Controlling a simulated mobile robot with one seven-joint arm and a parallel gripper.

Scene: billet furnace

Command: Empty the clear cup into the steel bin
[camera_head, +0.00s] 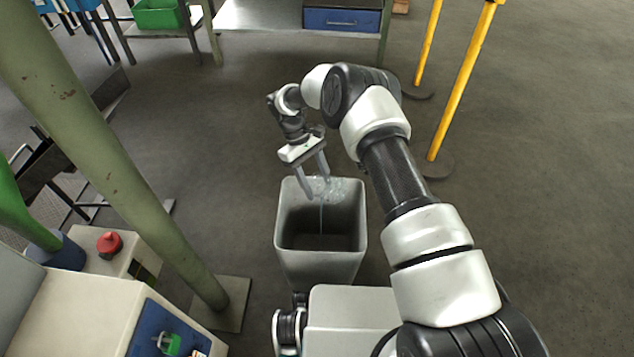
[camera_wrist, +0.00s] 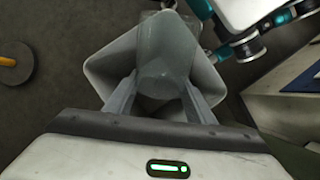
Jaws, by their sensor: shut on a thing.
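The clear cup (camera_head: 326,187) is between the fingers of my gripper (camera_head: 313,180), which is shut on it. The cup is tipped over, above the opening of the steel bin (camera_head: 318,266). A thin pale streak (camera_head: 321,220) runs down from the cup into the bin, like a falling stream. In the wrist view the cup (camera_wrist: 166,62) shows between my two fingers, with the grey bin (camera_wrist: 104,72) behind it. What lies at the bottom of the bin is too dark to tell.
A green post (camera_head: 130,160) stands left of the bin, near a machine with a red button (camera_head: 109,243). Yellow posts (camera_head: 462,85) stand at the right. A bench with a blue drawer (camera_head: 342,20) is at the back. The floor between is open.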

